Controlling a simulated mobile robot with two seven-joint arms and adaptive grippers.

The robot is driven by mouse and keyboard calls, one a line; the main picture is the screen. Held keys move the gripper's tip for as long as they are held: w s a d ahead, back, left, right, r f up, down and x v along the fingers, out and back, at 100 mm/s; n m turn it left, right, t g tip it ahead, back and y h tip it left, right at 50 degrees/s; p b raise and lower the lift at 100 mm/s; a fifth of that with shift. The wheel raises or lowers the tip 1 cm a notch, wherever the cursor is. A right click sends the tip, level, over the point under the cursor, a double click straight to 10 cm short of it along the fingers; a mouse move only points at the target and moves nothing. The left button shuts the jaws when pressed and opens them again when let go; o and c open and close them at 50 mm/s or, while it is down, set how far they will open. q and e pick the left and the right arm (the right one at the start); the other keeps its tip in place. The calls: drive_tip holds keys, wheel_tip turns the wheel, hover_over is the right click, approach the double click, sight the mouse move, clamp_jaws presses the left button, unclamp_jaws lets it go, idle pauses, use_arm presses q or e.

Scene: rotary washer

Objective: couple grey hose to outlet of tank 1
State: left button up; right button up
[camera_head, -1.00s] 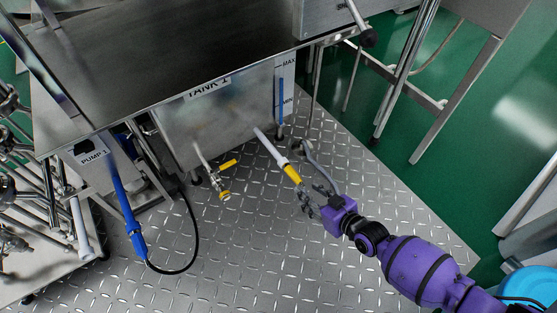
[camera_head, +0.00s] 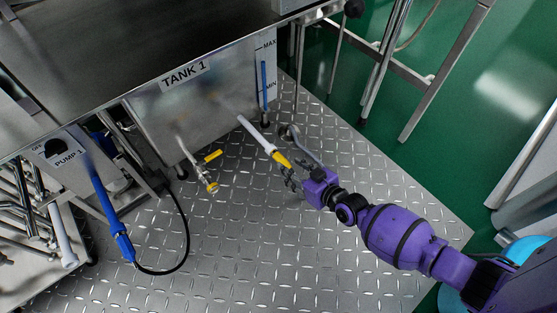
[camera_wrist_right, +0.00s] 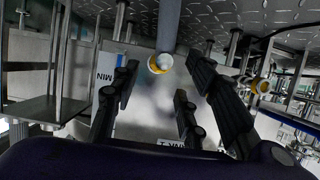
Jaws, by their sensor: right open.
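A pale grey hose (camera_head: 253,131) with a yellow band (camera_head: 281,158) at its near end slants down from the front of tank 1 (camera_head: 212,105). In the right wrist view a grey hose (camera_wrist_right: 168,25) comes down from the top edge, with a yellow-ringed round end (camera_wrist_right: 160,62) beside it. The outlet of tank 1 (camera_head: 200,174), with a yellow handle and yellow ring, juts out to the left; it also seems to show in the right wrist view (camera_wrist_right: 260,86). My right gripper (camera_head: 288,177) is open, its fingers close to the yellow band. I cannot tell whether they touch. My left gripper is out of view.
Steel table legs (camera_head: 385,85) stand at the back right. The tread-plate floor (camera_head: 270,240) in front is clear.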

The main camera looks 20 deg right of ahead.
sight(287, 166)
drive_tip(key=b+x, duration=0.1)
drive_tip(key=x, duration=0.2)
drive_tip(key=shift+w+a+f+b, duration=0.1)
drive_tip(key=shift+b, duration=0.25)
drive_tip(key=shift+w+a+f, duration=0.1)
drive_tip(key=shift+w, duration=0.25)
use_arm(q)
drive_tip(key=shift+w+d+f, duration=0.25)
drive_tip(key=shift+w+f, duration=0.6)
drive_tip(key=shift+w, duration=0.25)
use_arm(e)
drive_tip(key=shift+w, duration=0.1)
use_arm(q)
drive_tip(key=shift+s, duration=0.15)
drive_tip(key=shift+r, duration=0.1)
use_arm(e)
drive_tip(key=shift+c, duration=0.2)
clamp_jaws()
drive_tip(key=shift+a, duration=0.1)
